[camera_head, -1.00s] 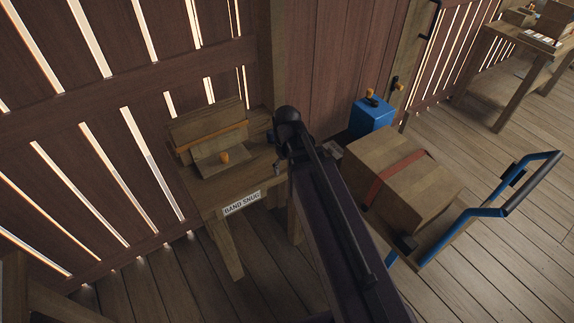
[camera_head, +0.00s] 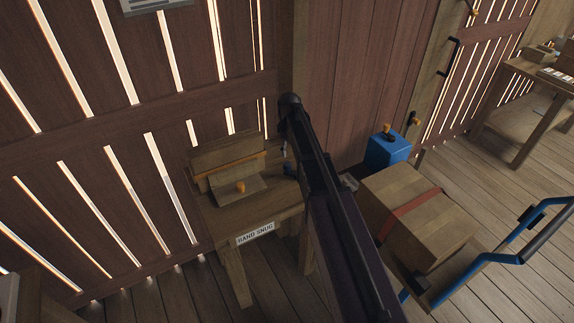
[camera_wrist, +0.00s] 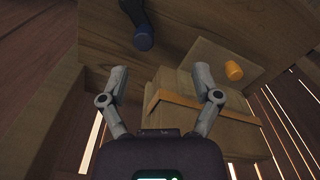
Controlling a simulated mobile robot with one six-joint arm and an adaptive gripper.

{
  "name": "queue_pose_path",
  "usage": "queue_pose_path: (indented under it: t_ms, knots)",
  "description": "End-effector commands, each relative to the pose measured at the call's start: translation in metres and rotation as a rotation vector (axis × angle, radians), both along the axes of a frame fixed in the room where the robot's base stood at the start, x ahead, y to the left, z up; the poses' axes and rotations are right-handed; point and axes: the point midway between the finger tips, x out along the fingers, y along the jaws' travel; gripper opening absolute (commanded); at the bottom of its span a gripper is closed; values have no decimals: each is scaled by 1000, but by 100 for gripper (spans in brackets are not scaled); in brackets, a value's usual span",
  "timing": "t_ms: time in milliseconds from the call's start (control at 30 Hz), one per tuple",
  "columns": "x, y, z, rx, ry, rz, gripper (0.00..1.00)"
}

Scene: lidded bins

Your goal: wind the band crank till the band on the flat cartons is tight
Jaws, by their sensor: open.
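The flat cartons (camera_head: 223,156) stand on a small wooden table (camera_head: 262,219) with a BAND SNUG sign (camera_head: 255,233). An orange band (camera_head: 246,161) runs across them; its tightness is hard to judge. In the wrist view, the cartons (camera_wrist: 172,82) and band (camera_wrist: 190,103) lie past my open, empty gripper (camera_wrist: 160,72). A dark crank-like handle with a blue grip (camera_wrist: 143,38) shows ahead, apart from the fingertips; it looks like the band crank. An orange knob (camera_wrist: 233,70) sits on a flat board by the cartons. My arm hides my gripper in the head view.
A cart with blue handles (camera_head: 487,259) carries a strapped brown box (camera_head: 421,209) at the right. A blue box (camera_head: 387,150) with an orange knob stands behind it. A slatted wall (camera_head: 150,118) closes off the back. Open plank floor (camera_head: 505,178) lies at the right.

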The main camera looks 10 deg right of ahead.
Motion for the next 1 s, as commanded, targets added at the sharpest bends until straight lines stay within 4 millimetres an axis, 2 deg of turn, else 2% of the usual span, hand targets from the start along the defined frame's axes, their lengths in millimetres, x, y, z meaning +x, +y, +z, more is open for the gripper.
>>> queue_pose_path:
  t_ms: [33, 200, 733, 1000]
  knots:
    - [17, 0, 3, 0, 0, 26, 81]
    - [36, -1, 5, 0, 0, 86, 81]
    - [37, -1, 3, 0, 0, 97, 81]
    - [37, -1, -8, 0, 0, 97, 81]
